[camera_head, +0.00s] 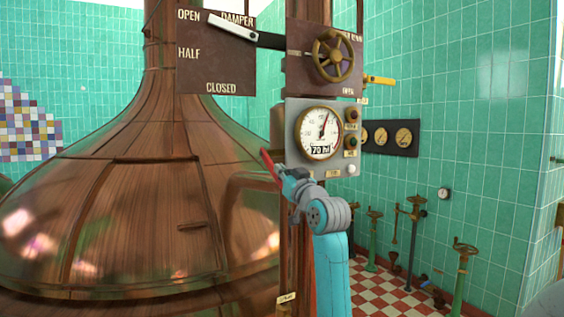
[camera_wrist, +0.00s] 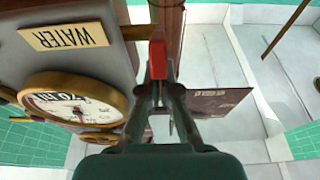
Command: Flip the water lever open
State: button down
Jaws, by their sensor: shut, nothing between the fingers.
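The water lever has a red handle (camera_head: 267,162). In the head view it slants up and left from the lower left of the grey gauge panel (camera_head: 296,142). In the wrist view the red handle (camera_wrist: 158,56) lies directly in front of my fingertips, by the upside-down WATER label (camera_wrist: 66,36). My gripper (camera_head: 280,173) is beside the handle in the head view, low at the panel's left. In the wrist view my gripper (camera_wrist: 159,90) has its fingers close together, holding nothing. The fingertips overlap the handle's end in the picture; I cannot tell whether they touch it.
A large copper kettle (camera_head: 130,210) fills the left. Above the panel are the damper plate (camera_head: 205,75) with its white-handled lever, and a brass handwheel (camera_head: 333,56). A yellow lever (camera_head: 379,80) sticks out right. Green valve stands (camera_head: 461,280) stand on the checkered floor.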

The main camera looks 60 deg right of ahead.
aim_at(279, 183)
jog(key=f+t, duration=0.1)
jog(key=w+f+h, duration=0.1)
jog(key=d+f+t, duration=0.1)
jog(key=shift+w+f+t+h, duration=0.2)
jog(key=shift+f+t+h, duration=0.1)
jog(key=w+d+f, duration=0.2)
jog(key=w+f, duration=0.2)
jog(key=shift+w+d+f, duration=0.3)
jog(key=shift+w+d, duration=0.05)
jog(key=shift+w, duration=0.05)
jog(key=shift+w+r, duration=0.1)
jog(key=shift+w, duration=0.1)
dwell(0.3)
jog(key=shift+a, duration=0.1)
